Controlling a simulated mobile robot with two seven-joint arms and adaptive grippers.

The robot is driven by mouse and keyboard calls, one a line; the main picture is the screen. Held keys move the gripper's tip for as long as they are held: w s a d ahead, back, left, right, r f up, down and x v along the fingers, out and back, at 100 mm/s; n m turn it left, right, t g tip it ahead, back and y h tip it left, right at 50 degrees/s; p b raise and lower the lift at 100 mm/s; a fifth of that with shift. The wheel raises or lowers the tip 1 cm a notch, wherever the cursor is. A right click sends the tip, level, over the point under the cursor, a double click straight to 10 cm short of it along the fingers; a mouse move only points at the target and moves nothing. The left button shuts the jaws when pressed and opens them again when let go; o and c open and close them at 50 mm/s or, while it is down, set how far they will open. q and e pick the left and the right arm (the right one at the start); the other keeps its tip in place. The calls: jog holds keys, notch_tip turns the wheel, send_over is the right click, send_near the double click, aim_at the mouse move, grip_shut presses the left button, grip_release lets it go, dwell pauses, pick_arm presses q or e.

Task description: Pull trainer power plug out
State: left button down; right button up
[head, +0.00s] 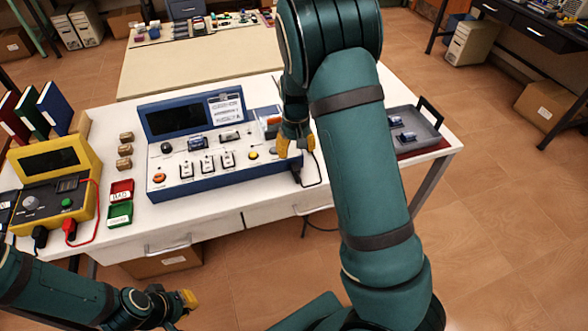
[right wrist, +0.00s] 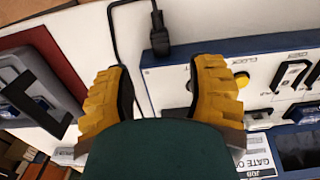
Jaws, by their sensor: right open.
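The blue and white trainer (head: 205,150) stands on the white table. Its black power plug (head: 296,176) sits at the trainer's right-hand end, with a black cable running from it. In the right wrist view the plug (right wrist: 158,38) meets the trainer's blue edge, and its cable (right wrist: 114,40) loops alongside. My right gripper (head: 296,140) is over the trainer's right end. In the right wrist view (right wrist: 160,70) its yellow fingers are spread and empty, with the plug beyond the gap, apart from them. My left gripper (head: 186,300) is low at the front left, away from the trainer; its jaws are unclear.
A grey tray (head: 425,132) with small blue parts lies right of the trainer. A yellow meter (head: 50,175) with red and black leads stands at left. Red (head: 121,190) and green (head: 119,214) bins lie between. My right arm covers part of the table.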

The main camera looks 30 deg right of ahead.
aim_at(296, 167)
notch_tip(296, 167, down, 8)
jog(key=shift+f+b, duration=0.1)
jog(key=shift+b, duration=0.7)
grip_shut()
